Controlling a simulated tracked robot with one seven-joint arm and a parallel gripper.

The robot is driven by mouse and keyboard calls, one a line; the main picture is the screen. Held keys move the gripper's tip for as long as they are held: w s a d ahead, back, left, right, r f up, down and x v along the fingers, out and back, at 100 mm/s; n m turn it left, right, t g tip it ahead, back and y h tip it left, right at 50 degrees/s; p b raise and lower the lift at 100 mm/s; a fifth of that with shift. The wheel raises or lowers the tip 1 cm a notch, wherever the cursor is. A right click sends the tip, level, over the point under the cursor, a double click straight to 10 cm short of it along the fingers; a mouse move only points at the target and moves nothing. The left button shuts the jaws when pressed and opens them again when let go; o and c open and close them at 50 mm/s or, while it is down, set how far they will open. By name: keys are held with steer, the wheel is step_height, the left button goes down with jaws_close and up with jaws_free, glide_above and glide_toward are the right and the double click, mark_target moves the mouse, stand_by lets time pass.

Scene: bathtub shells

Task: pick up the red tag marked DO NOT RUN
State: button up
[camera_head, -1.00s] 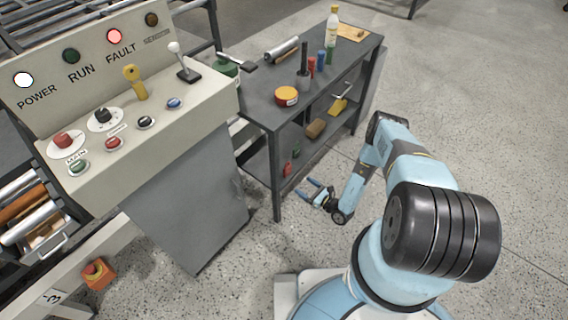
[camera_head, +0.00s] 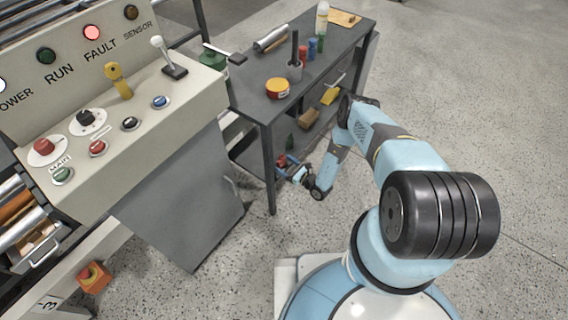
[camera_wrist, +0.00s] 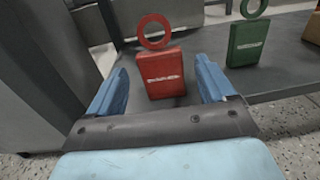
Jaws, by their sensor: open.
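The red tag (camera_wrist: 164,74) stands upright on the lower shelf of the workbench in the wrist view. It has a red ring on top and a line of pale lettering too blurred to read. My gripper (camera_wrist: 163,82) is open, with one blue finger on each side of the tag's body. I cannot tell whether either finger touches it. In the head view my gripper (camera_head: 287,168) reaches the lower shelf's near edge, and the red tag (camera_head: 281,160) shows small beside it, partly covered.
A green tag (camera_wrist: 247,42) with a ring stands right of the red one. A brown block (camera_head: 308,120) and a yellow item (camera_head: 330,96) lie farther along the lower shelf (camera_head: 250,160). The bench leg (camera_head: 269,175) is close left of my gripper. The grey cabinet (camera_head: 185,195) stands left.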

mark_target(282, 162)
steer(key=shift+x, duration=2.35)
steer(key=shift+c, duration=0.3)
steer(key=c, duration=1)
steer(key=shift+r, duration=0.15)
